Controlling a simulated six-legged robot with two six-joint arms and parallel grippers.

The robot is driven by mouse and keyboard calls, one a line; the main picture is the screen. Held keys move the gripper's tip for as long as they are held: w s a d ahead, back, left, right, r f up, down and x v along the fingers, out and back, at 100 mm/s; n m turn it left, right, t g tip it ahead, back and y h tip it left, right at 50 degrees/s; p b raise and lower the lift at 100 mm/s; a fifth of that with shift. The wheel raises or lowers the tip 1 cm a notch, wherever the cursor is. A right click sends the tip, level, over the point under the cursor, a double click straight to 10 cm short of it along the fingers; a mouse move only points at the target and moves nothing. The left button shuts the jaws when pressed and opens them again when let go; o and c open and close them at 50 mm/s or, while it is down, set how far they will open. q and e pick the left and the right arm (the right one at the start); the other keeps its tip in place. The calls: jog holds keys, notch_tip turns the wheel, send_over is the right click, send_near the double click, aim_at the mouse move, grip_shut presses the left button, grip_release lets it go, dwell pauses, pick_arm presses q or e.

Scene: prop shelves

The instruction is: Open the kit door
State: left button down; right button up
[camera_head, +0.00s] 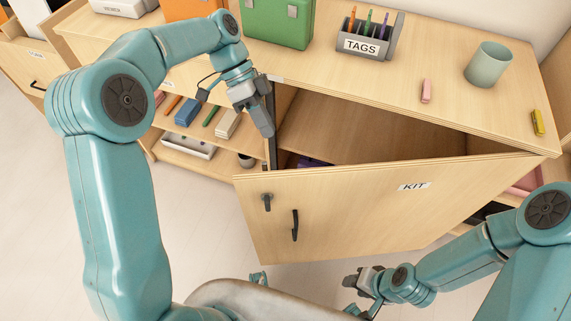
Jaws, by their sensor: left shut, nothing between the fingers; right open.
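The wooden kit door (350,215), labelled KIT, stands partly open. Its left edge is swung out from the cabinet and its right end is at the cabinet's right side. It bears a dark handle (295,225) and a small grey latch piece (267,202). My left gripper (267,131) is shut and empty, pointing down beside the dark strip at the opening's left edge, behind the door's free edge. I cannot tell whether it touches the strip. My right gripper (354,291) is open and empty, low in front of the door, apart from it.
The cabinet top (390,85) carries a green case (278,22), a TAGS holder (367,40), a grey-green cup (488,65), a pink item (426,91) and a yellow item (538,123). Open shelves at left hold several small items. A purple thing (312,162) lies inside the cabinet.

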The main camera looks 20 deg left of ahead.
pick_arm(q)
jog(key=s+d+f+b, duration=0.1)
jog(key=s+d+f, duration=0.4)
jog(key=f, duration=0.1)
jog(key=shift+s, duration=0.4)
jog(key=shift+d+f, duration=0.15)
